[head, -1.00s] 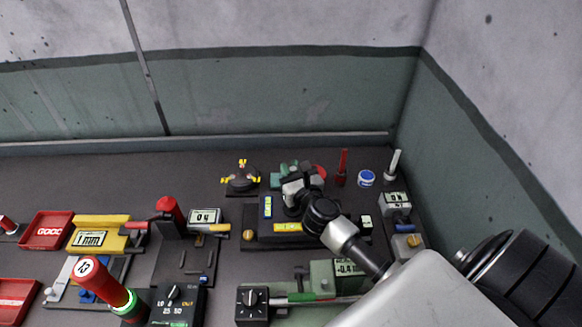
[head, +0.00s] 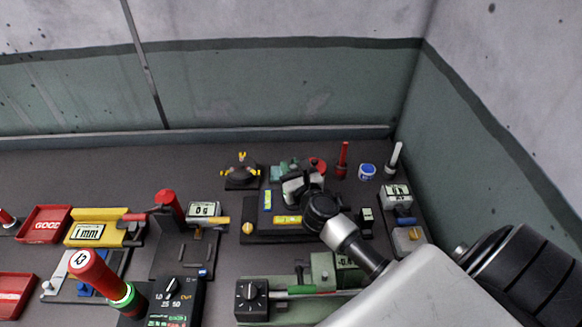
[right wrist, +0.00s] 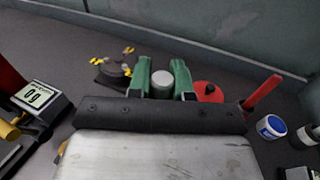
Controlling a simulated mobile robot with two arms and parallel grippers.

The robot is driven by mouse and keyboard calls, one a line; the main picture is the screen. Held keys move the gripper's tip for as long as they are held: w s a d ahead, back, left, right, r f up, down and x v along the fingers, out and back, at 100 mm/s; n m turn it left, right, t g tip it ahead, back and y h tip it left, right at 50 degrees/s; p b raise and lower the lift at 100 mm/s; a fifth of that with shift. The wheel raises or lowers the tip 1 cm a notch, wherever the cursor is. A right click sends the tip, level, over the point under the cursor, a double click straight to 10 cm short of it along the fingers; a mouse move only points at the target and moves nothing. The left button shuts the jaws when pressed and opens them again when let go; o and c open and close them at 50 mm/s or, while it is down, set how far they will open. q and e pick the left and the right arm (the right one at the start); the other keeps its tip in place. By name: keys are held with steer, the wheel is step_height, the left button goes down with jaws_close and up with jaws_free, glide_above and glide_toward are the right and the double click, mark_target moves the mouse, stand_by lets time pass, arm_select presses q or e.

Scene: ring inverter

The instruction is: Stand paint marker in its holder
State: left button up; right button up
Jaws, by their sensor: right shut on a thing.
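My right gripper (right wrist: 162,88) has green fingers shut on a pale grey cylinder (right wrist: 162,83), seen end-on in the right wrist view. Most of that cylinder is hidden, so I cannot tell whether it is the paint marker. In the head view my right gripper (head: 285,168) is over the back of the bench. A red round piece with a dark centre (right wrist: 208,92) is just right of the fingers. A red pen-like piece (head: 343,157) and a white one (head: 394,158) stand upright at the back right. I cannot tell which piece is the marker's holder. My left gripper is out of view.
A dark base with yellow-tipped arms (head: 241,170) stands left of the gripper. A blue-and-white round tub (head: 367,172) is between the upright pieces. Gauges and a scale display (head: 204,209) crowd the front. The back left of the bench (head: 90,170) is clear.

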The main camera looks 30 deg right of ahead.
steer(key=shift+f, duration=0.1)
steer(key=o, duration=0.8)
steer(key=shift+s, duration=0.15)
steer(key=s+a+b, duration=0.2)
steer(key=s, duration=0.8)
steer(key=shift+s, duration=0.2)
steer(key=shift+r, duration=0.2)
